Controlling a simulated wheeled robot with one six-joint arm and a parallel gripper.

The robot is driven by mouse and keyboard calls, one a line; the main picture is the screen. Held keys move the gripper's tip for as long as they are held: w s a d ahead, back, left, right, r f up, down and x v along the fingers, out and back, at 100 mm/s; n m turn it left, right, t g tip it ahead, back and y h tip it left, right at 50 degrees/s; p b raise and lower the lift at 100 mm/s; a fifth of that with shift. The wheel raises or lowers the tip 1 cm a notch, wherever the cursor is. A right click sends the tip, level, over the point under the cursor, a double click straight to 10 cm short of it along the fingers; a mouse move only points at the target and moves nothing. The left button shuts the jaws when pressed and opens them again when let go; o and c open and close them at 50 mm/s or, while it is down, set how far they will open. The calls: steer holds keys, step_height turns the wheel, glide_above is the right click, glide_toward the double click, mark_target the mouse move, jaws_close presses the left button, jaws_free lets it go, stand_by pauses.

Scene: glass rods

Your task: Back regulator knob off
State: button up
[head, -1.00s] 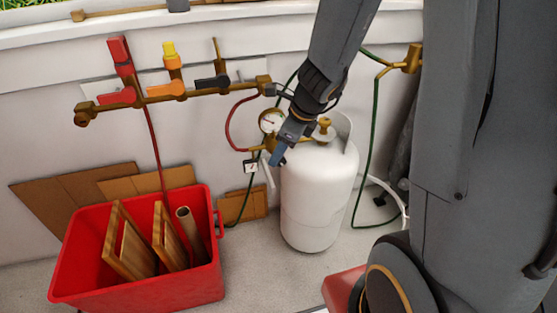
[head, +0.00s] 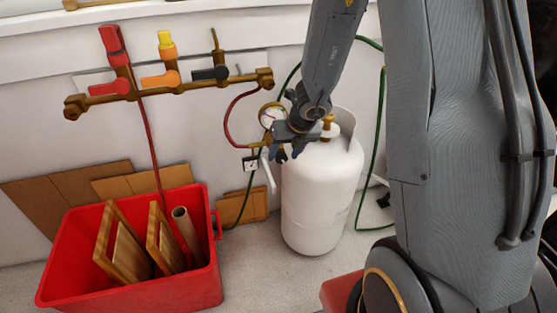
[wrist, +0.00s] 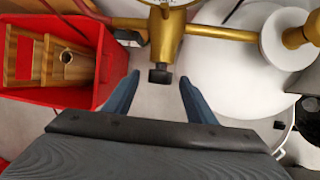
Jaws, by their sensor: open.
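The regulator is brass with a round white gauge (head: 270,116), beside the top of a white gas cylinder (head: 318,205). In the wrist view its brass body (wrist: 166,38) runs down to a small dark knob (wrist: 160,75). My gripper (head: 286,155) is at the regulator, in front of the cylinder's upper left, and hides part of it in the head view. In the wrist view my gripper (wrist: 160,86) is open, with a blue finger on each side of the dark knob and clear gaps to both. The fingers appear not to touch it.
A brass cylinder valve (wrist: 298,37) is right of the regulator. A red crate (head: 130,296) with wooden boards stands at left. A manifold with coloured valves (head: 165,90) is on the wall above. Hoses hang near the regulator.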

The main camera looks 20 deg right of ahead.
steer(key=shift+w+a+f, duration=0.1)
steer(key=shift+w+f, duration=0.2)
steer(key=shift+f, duration=0.35)
steer(key=shift+c, duration=0.2)
